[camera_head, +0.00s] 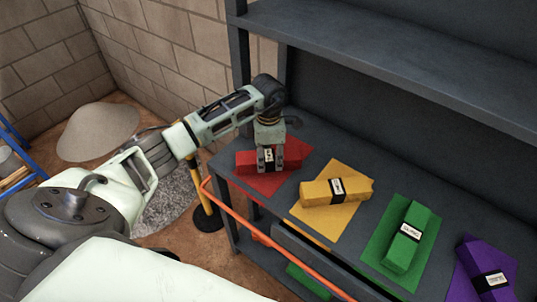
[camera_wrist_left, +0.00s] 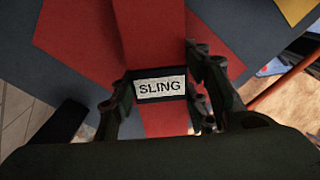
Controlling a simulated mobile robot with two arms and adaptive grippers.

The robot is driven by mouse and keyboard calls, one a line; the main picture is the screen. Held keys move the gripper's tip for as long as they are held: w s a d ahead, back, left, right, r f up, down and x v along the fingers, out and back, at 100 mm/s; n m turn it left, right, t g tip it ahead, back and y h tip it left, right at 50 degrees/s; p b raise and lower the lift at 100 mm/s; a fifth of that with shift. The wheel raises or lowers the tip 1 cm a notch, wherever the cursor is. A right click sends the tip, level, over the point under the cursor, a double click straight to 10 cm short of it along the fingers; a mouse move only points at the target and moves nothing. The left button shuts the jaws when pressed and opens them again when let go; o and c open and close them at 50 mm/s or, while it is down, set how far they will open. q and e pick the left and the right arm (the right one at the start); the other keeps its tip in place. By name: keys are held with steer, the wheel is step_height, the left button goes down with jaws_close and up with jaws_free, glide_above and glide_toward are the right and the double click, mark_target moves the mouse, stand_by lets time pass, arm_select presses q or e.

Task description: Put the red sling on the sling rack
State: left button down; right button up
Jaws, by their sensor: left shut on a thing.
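The red sling (camera_head: 247,159) is a folded red bundle with a black band and a white label. It lies on a red mat (camera_head: 263,186) at the left end of the dark rack shelf (camera_head: 300,239). My left gripper (camera_head: 269,166) points down over the sling's middle and is shut on it at the band. In the left wrist view, the sling (camera_wrist_left: 160,40) runs between the fingers of my left gripper (camera_wrist_left: 165,105), with its "SLING" label facing the camera. My right gripper is not in view.
A yellow sling (camera_head: 318,194), a green sling (camera_head: 404,250) and a purple sling (camera_head: 478,258) lie on mats of matching colour to the right. An orange rail (camera_head: 262,231) runs along the front. An upper shelf (camera_head: 400,65) hangs above. A gravel pile (camera_head: 98,132) stands at left.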

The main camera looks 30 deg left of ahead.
mark_target(269, 155)
arm_select(q)
steer(key=c, duration=1)
jaws_free()
steer(key=shift+r, duration=0.25)
step_height(269, 155, up, 12)
steer(key=b, duration=0.2)
steer(key=shift+f+b, duration=0.2)
steer(key=shift+b, duration=0.15)
